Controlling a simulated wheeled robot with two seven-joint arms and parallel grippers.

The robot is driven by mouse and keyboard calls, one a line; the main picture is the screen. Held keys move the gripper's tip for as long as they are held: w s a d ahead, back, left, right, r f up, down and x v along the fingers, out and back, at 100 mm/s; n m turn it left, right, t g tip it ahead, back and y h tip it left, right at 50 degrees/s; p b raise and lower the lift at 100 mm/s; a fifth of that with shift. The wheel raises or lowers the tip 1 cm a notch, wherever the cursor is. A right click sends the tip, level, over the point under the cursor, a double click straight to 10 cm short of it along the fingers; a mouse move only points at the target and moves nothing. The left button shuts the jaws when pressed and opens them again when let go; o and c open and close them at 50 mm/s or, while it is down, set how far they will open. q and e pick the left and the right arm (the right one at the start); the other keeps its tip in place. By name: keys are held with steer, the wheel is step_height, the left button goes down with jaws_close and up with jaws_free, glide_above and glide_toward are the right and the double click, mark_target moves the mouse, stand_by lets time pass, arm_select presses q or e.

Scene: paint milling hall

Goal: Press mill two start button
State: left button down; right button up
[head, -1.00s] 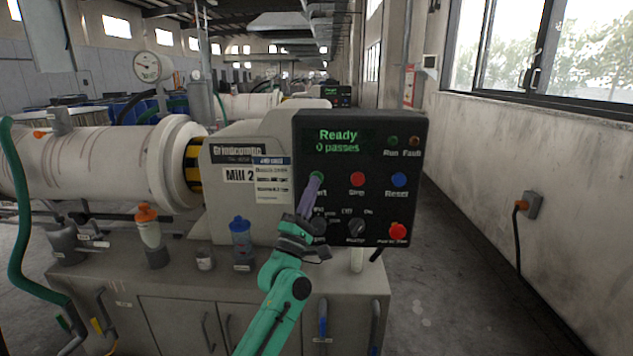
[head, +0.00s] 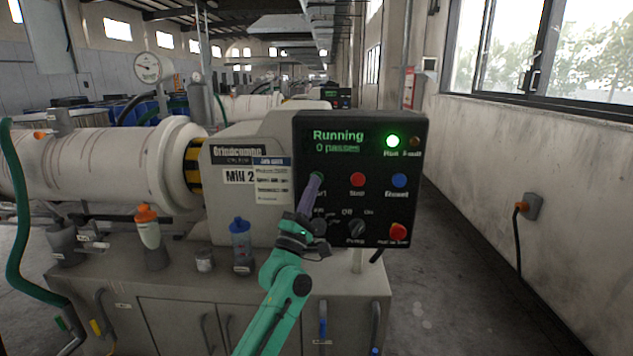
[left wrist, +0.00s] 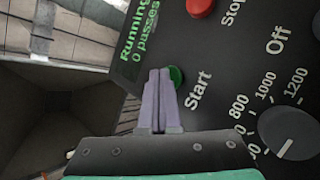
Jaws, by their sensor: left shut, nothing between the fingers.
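The black control panel (head: 330,160) of the mill marked "Mill 2" (head: 240,176) faces me. Its display (head: 338,141) reads "Running, 0 passes" and the Run lamp (head: 393,141) glows bright green. My left gripper (head: 317,178) is shut, with its purple fingertips at the green start button, covering most of it in the head view. In the left wrist view, the shut fingers (left wrist: 159,76) reach the green start button (left wrist: 176,75) beside the word "Start". Whether they still touch it is hard to tell. My right gripper is out of view.
The red stop button (head: 358,180) and blue reset button (head: 399,181) lie right of the start button. A red mushroom button (head: 398,231) and a dark knob (head: 356,229) sit lower.

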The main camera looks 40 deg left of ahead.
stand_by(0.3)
arm_select(q)
steer(key=shift+s+d+p, duration=0.35)
steer(key=shift+s+d, duration=0.15)
steer(key=shift+s, duration=0.2)
steer(key=s+d, duration=0.1)
steer(key=s, duration=0.1)
steer(key=s+d+p, duration=0.1)
steer(key=s+d, duration=0.1)
steer(key=shift+p, duration=0.3)
steer(key=shift+w+f, duration=0.1)
stand_by(0.5)
